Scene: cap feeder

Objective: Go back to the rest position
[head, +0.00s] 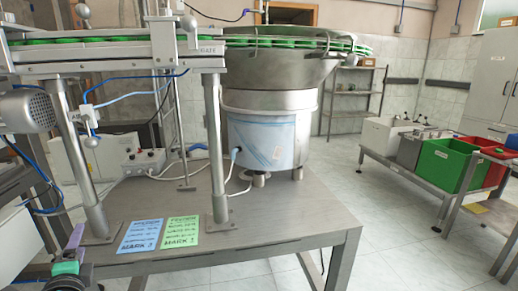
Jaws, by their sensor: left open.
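My left gripper (69,252) shows at the bottom left corner of the head view. It has a purple piece and a green piece at its end. It is open, and I see nothing between its fingers. It is low, in front of the left part of the grey metal table (278,205) and apart from the cap feeder. My right gripper is out of view. The cap feeder's steel bowl (275,70) stands on the table, with green caps (285,43) around its rim and along the rail (95,55).
Blue and green cards (181,232) lie near the table's front edge. A white control box (140,161) stands behind the rail's posts. Green and red bins (442,165) stand on a bench at the right. Floor between table and bench (375,220) is clear.

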